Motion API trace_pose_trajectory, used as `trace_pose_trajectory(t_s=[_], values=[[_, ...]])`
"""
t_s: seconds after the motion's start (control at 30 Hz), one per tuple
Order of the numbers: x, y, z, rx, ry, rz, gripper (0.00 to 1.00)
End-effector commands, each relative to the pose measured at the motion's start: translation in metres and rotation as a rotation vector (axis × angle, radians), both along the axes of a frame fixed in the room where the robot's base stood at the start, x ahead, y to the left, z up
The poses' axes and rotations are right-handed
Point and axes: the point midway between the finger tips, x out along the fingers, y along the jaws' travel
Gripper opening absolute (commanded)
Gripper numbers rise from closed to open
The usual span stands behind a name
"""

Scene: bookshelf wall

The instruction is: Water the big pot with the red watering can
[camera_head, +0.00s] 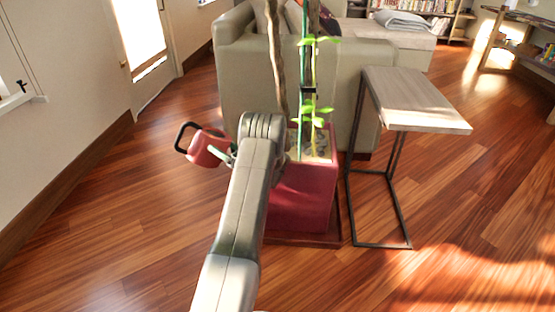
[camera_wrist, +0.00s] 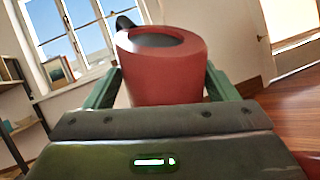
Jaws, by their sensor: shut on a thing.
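The red watering can (camera_head: 207,148) is in the air just left of the big pot in the head view, with its black handle to the left. It also shows close up in the wrist view (camera_wrist: 160,80), with its round top opening visible and tilted. My gripper (camera_wrist: 160,92) is shut on the can, a green finger on each side. In the head view my arm hides part of the gripper. The big pot (camera_head: 303,198) is a square red planter on the floor, with a plant on a stake and several green leaves. My arm covers its left part. The can's spout cannot be made out.
A side table (camera_head: 415,98) with a pale wood top and thin dark legs stands right of the pot. A grey-beige sofa (camera_head: 236,75) is right behind the pot. The wooden floor is clear at left and front right. A bookshelf (camera_head: 425,12) stands far back.

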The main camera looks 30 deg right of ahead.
Motion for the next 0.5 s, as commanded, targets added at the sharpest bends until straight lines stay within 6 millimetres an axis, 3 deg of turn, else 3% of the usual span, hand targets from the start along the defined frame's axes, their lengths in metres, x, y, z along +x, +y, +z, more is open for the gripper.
trace_pose_trajectory(t_s=[0.5], values=[[-0.0001, -0.0016, 0.0069, 0.03, -0.007, 0.0, 0.38]])
